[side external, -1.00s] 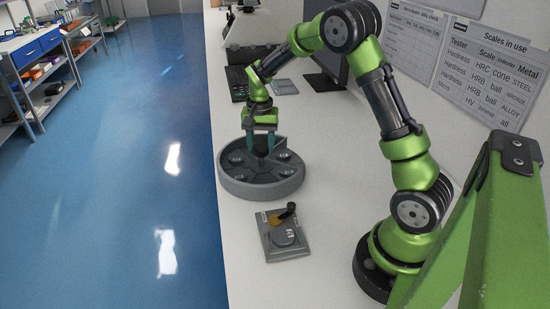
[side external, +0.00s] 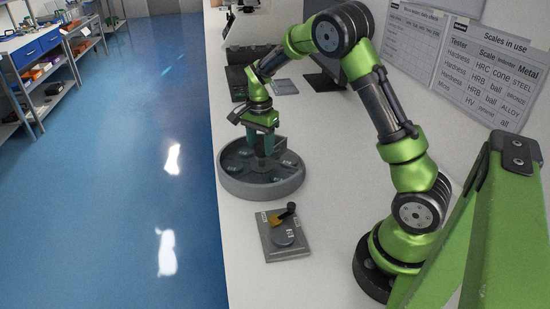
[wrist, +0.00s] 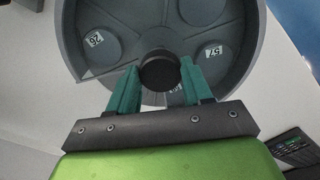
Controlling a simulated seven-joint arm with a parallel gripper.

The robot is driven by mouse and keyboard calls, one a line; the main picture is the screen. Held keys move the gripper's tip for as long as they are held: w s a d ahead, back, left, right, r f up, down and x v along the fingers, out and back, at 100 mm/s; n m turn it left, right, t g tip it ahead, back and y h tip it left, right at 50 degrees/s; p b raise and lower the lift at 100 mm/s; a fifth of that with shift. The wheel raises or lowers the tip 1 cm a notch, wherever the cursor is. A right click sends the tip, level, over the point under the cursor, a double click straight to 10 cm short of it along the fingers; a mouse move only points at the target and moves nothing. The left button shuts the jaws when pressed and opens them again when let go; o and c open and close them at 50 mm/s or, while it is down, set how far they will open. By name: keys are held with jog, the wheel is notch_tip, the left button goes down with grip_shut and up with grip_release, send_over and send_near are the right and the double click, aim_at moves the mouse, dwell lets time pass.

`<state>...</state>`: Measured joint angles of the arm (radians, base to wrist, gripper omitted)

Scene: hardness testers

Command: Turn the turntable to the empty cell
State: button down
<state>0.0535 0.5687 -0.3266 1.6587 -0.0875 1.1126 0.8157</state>
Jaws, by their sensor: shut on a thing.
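The turntable (side external: 262,190) is a round grey tray on the white bench, with raised walls dividing it into cells. Several cells hold round grey pieces with small white labels. The wrist view shows two such pieces, one at the left (wrist: 92,32) and one at the right (wrist: 205,52). A dark round knob (wrist: 160,72) stands at the turntable's centre. My gripper (side external: 260,150) reaches down over the centre, its green fingers on either side of the knob and shut on it. My gripper hides the near part of the turntable in the wrist view.
The bench's left edge runs close beside the turntable.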

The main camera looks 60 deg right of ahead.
aim_at(261, 147)
jog(key=shift+w+m, duration=0.1)
jog(key=shift+m, duration=5.9)
jog(key=shift+d+m, duration=0.1)
jog(key=shift+m, duration=5.7)
jog(key=shift+c, duration=2.4)
grip_release()
notch_tip(261, 147, up, 17)
